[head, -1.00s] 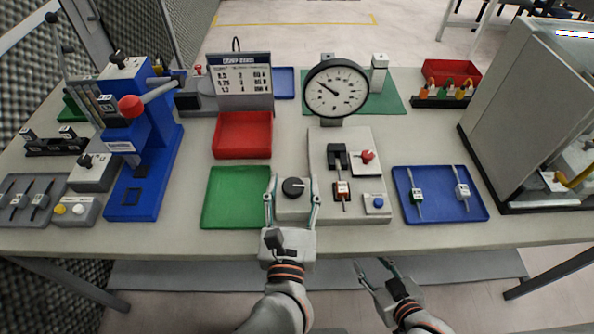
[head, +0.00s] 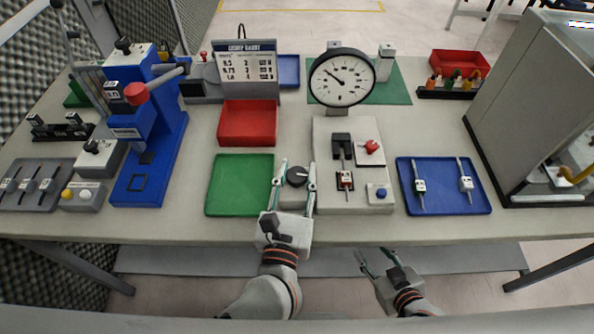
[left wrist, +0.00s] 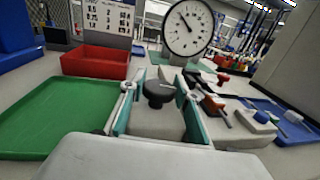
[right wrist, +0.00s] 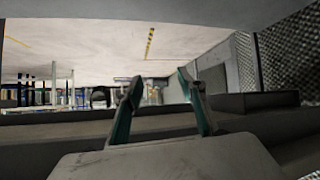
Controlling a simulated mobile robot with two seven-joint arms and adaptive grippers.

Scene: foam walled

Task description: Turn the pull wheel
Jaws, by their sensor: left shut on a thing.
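The pull wheel is a round black knob (head: 297,176) on a small grey block at the left front of the grey pull tester (head: 334,195). My left gripper (head: 298,165) has its fingers on either side of the knob, shut on it, and its body is slightly tilted. The left wrist view shows the dark knob (left wrist: 158,93) between the teal fingers; exact contact is hard to see. The round white gauge (head: 341,78) stands behind, its needle pointing to the upper left. My right gripper (head: 374,256) is open and empty, low in front of the table edge.
A green tray (head: 238,185) lies just left of my left gripper, with a red tray (head: 247,123) behind it. A blue tray (head: 444,187) with two samples lies right of the tester. A blue press (head: 150,150) stands left and a grey cabinet (head: 535,105) right.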

